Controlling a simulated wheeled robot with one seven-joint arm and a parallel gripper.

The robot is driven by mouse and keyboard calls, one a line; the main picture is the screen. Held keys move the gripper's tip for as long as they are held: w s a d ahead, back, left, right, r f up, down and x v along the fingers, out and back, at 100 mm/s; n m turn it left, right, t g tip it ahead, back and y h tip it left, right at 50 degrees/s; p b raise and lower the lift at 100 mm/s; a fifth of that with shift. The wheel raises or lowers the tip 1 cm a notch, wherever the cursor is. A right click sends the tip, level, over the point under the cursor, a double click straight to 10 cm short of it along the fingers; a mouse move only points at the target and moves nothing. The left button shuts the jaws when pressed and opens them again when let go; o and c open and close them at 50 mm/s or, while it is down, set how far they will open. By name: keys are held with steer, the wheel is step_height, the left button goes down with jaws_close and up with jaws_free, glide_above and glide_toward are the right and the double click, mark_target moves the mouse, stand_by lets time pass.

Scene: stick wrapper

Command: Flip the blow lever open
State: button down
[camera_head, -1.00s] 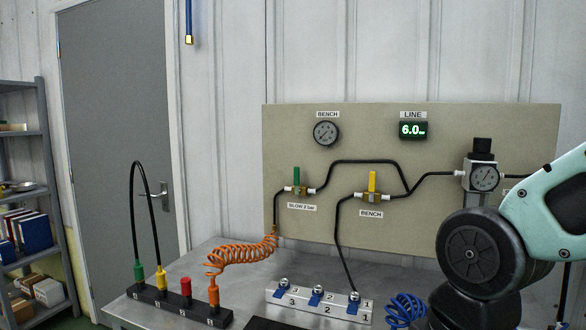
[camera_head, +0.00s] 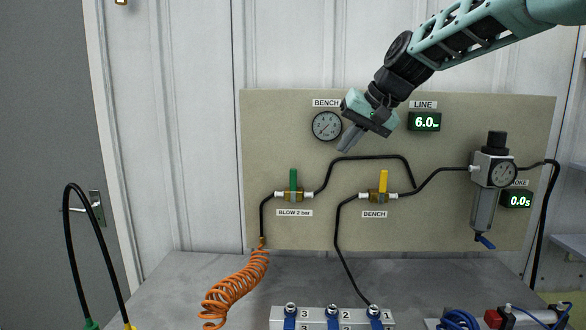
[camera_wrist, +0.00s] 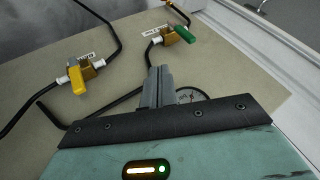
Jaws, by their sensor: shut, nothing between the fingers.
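The blow valve's green lever (camera_head: 293,180) stands upright, across its pipe, above the label BLOW 2 bar on the beige panel. In the wrist view the green lever (camera_wrist: 185,34) shows near the top, ahead and to the right of the fingertips. My gripper (camera_head: 345,147) reaches in from the upper right, above and to the right of the green lever and apart from it. Its fingers are shut with nothing between them, as the wrist view (camera_wrist: 159,72) also shows.
The bench valve with an upright yellow lever (camera_head: 383,181) is right of the blow valve. A black hose (camera_head: 365,158) arches between them. The BENCH gauge (camera_head: 327,126) is close beside my gripper. An orange coiled hose (camera_head: 236,288) hangs below. The LINE display (camera_head: 425,122) reads 6.0.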

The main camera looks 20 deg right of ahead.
mark_target(293, 180)
steer(key=shift+f, duration=0.1)
steer(key=w+a+f+p, duration=0.4)
steer(key=w+a+f, duration=0.2)
steer(key=a+f, duration=0.1)
steer(key=shift+f, duration=0.45)
steer(key=shift+a+r+p, duration=0.15)
steer(key=shift+a+p, duration=0.05)
steer(key=shift+p, duration=0.1)
steer(key=shift+w+a+p, duration=0.1)
steer(key=shift+p, duration=0.55)
